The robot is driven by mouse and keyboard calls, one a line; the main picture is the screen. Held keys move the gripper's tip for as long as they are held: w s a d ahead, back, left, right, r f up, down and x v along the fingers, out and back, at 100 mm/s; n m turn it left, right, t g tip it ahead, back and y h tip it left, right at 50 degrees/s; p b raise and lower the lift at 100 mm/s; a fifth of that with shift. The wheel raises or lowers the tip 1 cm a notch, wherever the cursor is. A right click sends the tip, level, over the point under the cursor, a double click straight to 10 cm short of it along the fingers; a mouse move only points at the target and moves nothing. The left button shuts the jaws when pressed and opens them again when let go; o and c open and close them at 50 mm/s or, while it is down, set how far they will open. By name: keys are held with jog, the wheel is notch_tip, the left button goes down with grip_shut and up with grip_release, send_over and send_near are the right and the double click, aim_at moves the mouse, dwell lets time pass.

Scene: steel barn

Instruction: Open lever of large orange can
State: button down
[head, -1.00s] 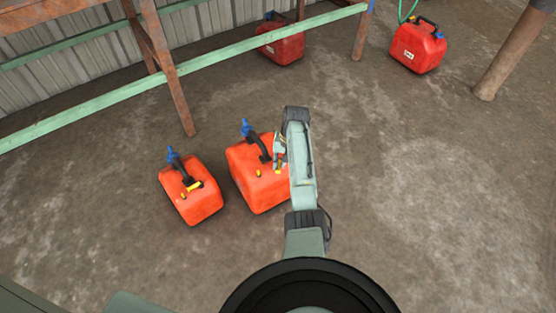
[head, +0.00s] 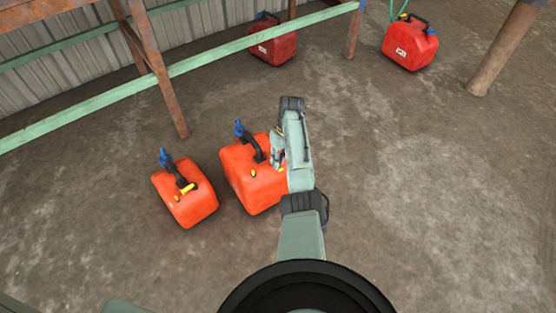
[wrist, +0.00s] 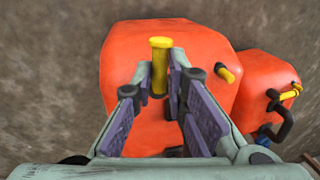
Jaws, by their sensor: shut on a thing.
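The large orange can (head: 240,183) stands on the ground left of my arm in the head view. It has a black handle, a blue-tipped spout and a small yellow cap (head: 253,174). In the wrist view the large can (wrist: 205,48) fills the middle, and its yellow lever (wrist: 160,43) rises between my fingers. My gripper (wrist: 160,80) is shut on this lever, one finger on each side, above the can's top. In the head view my gripper (head: 278,152) is at the can's right side, and the arm hides the lever there.
A smaller orange can (head: 190,207) with a yellow lever stands to the left, apart from the large one. Two red cans (head: 275,48) (head: 409,50) stand farther back. The concrete floor at right is clear.

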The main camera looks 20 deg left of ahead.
jog(key=shift+a+f, duration=0.15)
jog(key=shift+a, duration=0.05)
jog(key=c, duration=1.6)
grip_release()
notch_tip(320, 180, up, 12)
jog(key=w+d, duration=0.1)
jog(key=shift+w+d, duration=0.35)
jog(key=shift+f, duration=0.1)
